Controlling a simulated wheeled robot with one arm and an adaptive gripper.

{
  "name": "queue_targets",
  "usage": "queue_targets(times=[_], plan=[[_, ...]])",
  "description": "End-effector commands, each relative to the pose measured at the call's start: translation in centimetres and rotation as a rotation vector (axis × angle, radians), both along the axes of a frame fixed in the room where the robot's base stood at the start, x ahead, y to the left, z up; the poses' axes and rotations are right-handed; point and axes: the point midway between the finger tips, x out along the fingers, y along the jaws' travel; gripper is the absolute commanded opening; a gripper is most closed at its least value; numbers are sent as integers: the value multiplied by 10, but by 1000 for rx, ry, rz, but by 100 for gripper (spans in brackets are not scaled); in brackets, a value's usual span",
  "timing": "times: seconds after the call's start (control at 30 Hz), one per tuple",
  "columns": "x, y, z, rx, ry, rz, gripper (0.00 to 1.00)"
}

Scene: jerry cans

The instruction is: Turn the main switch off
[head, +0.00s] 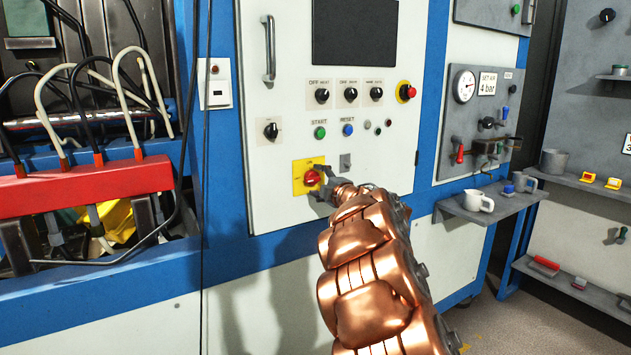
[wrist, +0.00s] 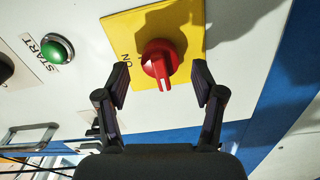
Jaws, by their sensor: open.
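The main switch is a red rotary knob (wrist: 160,62) on a yellow plate (wrist: 183,22), with an "ON" label at the knob's left in the wrist view. In the head view the red knob (head: 312,177) and yellow plate (head: 300,186) sit low on the white cabinet front. My gripper (wrist: 161,84) is open, with one finger on each side of the knob in the wrist view. A gap shows between each finger and the knob. In the head view my gripper (head: 324,187) is close to the knob and covers part of the plate.
A green START button (wrist: 57,48) lies left of the plate in the wrist view. Above it in the head view are a blue RESET button (head: 348,130), several black selectors and a red emergency knob (head: 407,91). A shelf with a mug (head: 480,200) stands at right.

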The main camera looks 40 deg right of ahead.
Motion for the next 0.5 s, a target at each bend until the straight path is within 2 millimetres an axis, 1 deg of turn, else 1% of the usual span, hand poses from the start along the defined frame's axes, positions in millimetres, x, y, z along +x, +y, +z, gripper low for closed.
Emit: queue_targets(times=[0.03,0.5], plan=[[-7,0,-1,1,2,-4,68],[-75,4,0,-1,1,-3,68]])
